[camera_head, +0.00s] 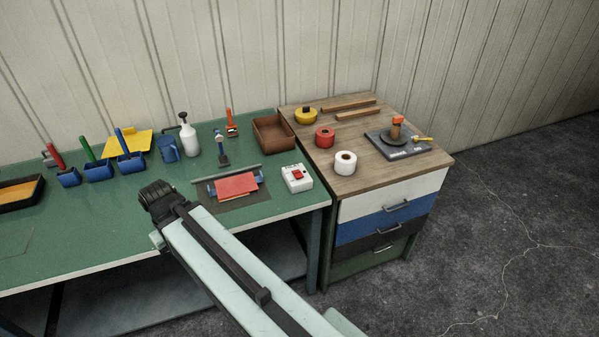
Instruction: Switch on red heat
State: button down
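A small white box (297,178) with a red switch (297,174) on its top sits near the right end of the green bench, close to the front edge. I cannot tell from here whether the switch is on or off, and no label is readable. My arm reaches up from the bottom of the view to a black joint over the bench's front edge, left of the box. No gripper fingers can be made out.
On the green bench (110,215), a red sheet (236,187) lies left of the box, and a brown tray (273,134) stands behind it. A spray bottle (188,137) and several coloured scoops stand farther left. A wooden-topped drawer cabinet (362,180) adjoins at right, holding tape rolls.

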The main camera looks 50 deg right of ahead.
aim_at(297, 173)
jog(key=u, duration=0.25)
jog(key=i, duration=1)
